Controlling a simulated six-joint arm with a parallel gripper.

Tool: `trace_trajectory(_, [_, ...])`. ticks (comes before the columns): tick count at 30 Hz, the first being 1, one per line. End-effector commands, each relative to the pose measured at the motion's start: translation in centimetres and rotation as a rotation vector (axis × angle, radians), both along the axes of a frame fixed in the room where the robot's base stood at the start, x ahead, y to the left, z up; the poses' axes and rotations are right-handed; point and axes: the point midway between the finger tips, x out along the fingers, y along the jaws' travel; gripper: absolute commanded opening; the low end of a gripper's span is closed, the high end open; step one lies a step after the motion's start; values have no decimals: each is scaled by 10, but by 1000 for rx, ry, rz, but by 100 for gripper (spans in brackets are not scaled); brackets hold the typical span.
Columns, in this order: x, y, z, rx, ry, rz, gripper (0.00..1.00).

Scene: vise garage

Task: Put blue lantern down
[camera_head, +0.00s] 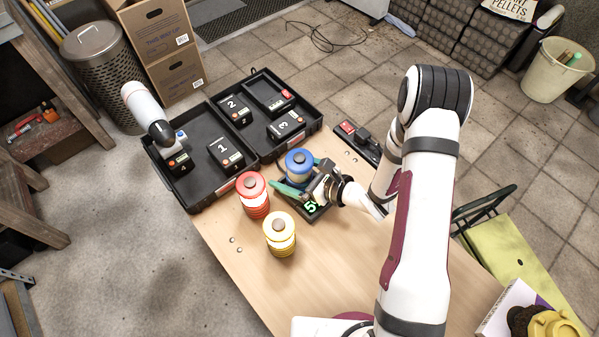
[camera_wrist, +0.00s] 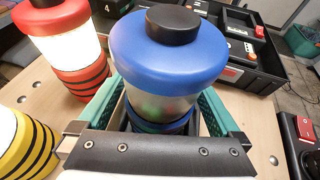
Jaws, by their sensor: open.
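The blue lantern (camera_head: 298,163) stands upright near the middle of the wooden table, beside the black tray. Its blue cap (camera_wrist: 168,55) fills the middle of the wrist view. My gripper (camera_head: 300,184) is open, with its green fingers on either side of the lantern's lower body. In the wrist view a finger (camera_wrist: 98,110) shows on the left and the other (camera_wrist: 214,112) on the right. The lantern's base is mostly hidden by my gripper, so I cannot tell exactly what it rests on.
A red lantern (camera_head: 252,193) and a yellow lantern (camera_head: 280,232) stand close by on the table (camera_head: 345,262). The black tray (camera_head: 198,202) holds several numbered black units. A power strip (camera_head: 365,148) lies right.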

Motion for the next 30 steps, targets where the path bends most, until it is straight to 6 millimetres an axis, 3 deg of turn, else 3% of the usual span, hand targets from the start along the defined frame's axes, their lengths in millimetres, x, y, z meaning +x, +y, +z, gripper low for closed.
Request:
trace_trajectory(15, [-48, -85, 43, -1, -2, -5, 100])
trace_trajectory(19, [-54, -95, 47, -4, 7, -8, 100])
trace_trajectory(21, [-45, -106, 46, -28, 99, -92, 100])
trace_trajectory(23, [-25, -129, 45, -54, 280, -299, 100])
trace_trajectory(26, [-1, -191, 66, 64, 663, -973, 100])
trace_trajectory(28, [-15, -229, 97, 364, 873, -1536, 100])
trace_trajectory(30, [-53, -243, 127, 824, 1025, -2050, 100])
